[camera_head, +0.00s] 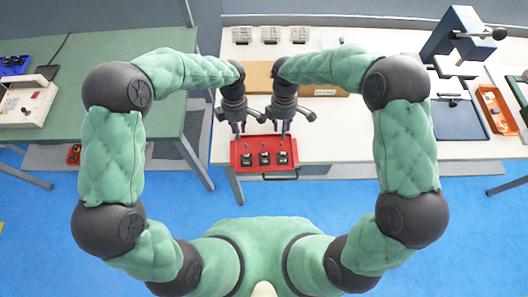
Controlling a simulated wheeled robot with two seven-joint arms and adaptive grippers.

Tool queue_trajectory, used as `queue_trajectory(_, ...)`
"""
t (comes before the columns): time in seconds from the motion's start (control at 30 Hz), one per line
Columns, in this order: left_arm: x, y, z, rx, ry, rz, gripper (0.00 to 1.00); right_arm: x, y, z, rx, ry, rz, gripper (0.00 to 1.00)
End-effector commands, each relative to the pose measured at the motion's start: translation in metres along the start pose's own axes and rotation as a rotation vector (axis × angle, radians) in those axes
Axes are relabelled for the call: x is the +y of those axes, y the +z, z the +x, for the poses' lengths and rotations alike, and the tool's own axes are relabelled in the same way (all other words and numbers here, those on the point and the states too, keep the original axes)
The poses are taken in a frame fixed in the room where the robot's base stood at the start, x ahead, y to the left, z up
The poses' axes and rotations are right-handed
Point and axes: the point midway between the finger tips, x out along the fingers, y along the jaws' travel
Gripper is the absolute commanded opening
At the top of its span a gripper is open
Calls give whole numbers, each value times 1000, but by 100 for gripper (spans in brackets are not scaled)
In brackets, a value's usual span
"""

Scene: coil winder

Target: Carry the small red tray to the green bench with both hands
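The small red tray (240,147) lies at the front edge of the white bench (340,150), in the middle of the head view. It holds several small dark parts, three of them blocky in a row, and a dark handle shows at its front. My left gripper (239,132) points down at the far rim of the tray, left of its middle. My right gripper (286,131) points down at the same rim, further right. The fingertips are too small to show whether they grip the rim. The green bench (115,55) stands at the left.
A beige control box (25,103) and a blue tray (14,65) stand on the green bench, whose middle is mostly clear. A gap with blue floor (180,190) lies between the benches. A blue press (455,35) and an orange tray (497,110) are at the right.

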Motion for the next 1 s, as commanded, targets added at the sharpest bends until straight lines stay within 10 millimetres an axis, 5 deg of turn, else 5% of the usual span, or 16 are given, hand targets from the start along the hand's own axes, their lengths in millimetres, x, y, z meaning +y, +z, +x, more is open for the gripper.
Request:
queue_trajectory(0.5,0,0,13,0,1,0,23,0,0,13,1,0,1,33)
queue_trajectory(0.6,0,0,13,0,1,0,0,0,0,13,0,0,1,5)
queue_trajectory(0.63,0,0,13,0,1,0,0,0,0,13,0,0,1,0)
queue_trajectory(1.0,1,0,12,0,2,0,0,0,0,13,0,0,0,0)
